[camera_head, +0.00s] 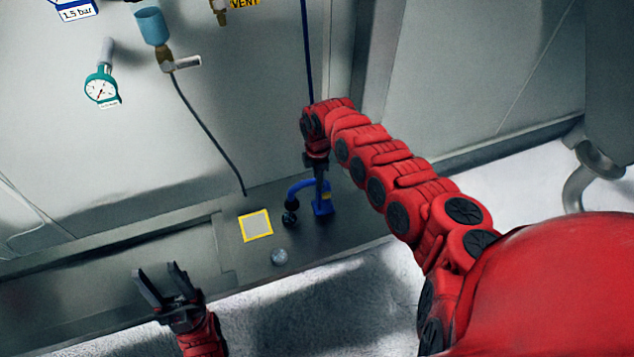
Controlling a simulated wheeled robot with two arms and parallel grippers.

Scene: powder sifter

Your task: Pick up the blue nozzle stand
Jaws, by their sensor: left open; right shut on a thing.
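The blue nozzle stand (323,206) is on the dark ledge at the foot of the cabinet, with a curved blue arm ending in a black nozzle (290,217) to its left. My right gripper (318,168) is shut on the upper part of the stand's upright and partly hides it. I cannot tell whether the stand's base touches the ledge. My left gripper (158,280) is open and empty at the lower left, in front of the ledge and well apart from the stand.
A yellow-framed square (256,225) and a small grey ball-like object (279,257) are on the ledge (352,228) left of the stand. A dark hose (208,133) hangs from the blue fitting (152,26). A teal gauge (101,88) is on the cabinet wall.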

